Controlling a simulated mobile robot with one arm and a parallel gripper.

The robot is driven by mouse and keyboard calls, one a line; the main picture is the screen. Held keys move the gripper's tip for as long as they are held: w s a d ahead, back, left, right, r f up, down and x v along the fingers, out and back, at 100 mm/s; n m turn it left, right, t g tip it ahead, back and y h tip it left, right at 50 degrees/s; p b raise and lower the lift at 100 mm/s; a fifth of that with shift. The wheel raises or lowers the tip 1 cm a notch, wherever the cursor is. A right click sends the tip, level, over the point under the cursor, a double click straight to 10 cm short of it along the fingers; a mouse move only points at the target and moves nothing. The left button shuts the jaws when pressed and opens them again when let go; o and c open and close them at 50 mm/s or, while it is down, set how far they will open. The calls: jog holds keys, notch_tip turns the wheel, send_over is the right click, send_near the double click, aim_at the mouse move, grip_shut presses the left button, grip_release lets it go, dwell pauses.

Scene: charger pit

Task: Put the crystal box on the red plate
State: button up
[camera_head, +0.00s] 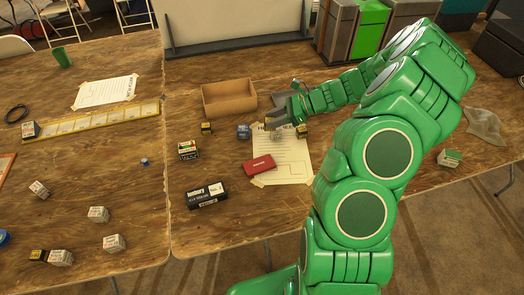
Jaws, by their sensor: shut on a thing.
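My green gripper (287,117) is over the right-hand table, above the upper part of a white paper sheet. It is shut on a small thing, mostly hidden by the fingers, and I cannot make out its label. A flat red rectangular piece (259,165), the only red plate-like thing near, lies at the left edge of the sheet, below and left of my gripper in the picture. Nothing lies on it. Several small boxes are about, including a blue one (243,131) and a dark yellow-marked one (302,131) near the gripper. I cannot tell which is the crystal box.
An open cardboard tray (229,99) stands behind left of my gripper. Several white boxes lie on the left table. Bare wood lies between the black box and the sheet.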

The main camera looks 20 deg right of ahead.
jog(key=m+t+h, duration=0.1)
jog(key=m+t, duration=0.1)
send_over(263, 164)
notch_tip(263, 164, down, 2)
jog(key=shift+f, duration=4)
jog(key=shift+f, duration=0.1)
jog(key=o, duration=1)
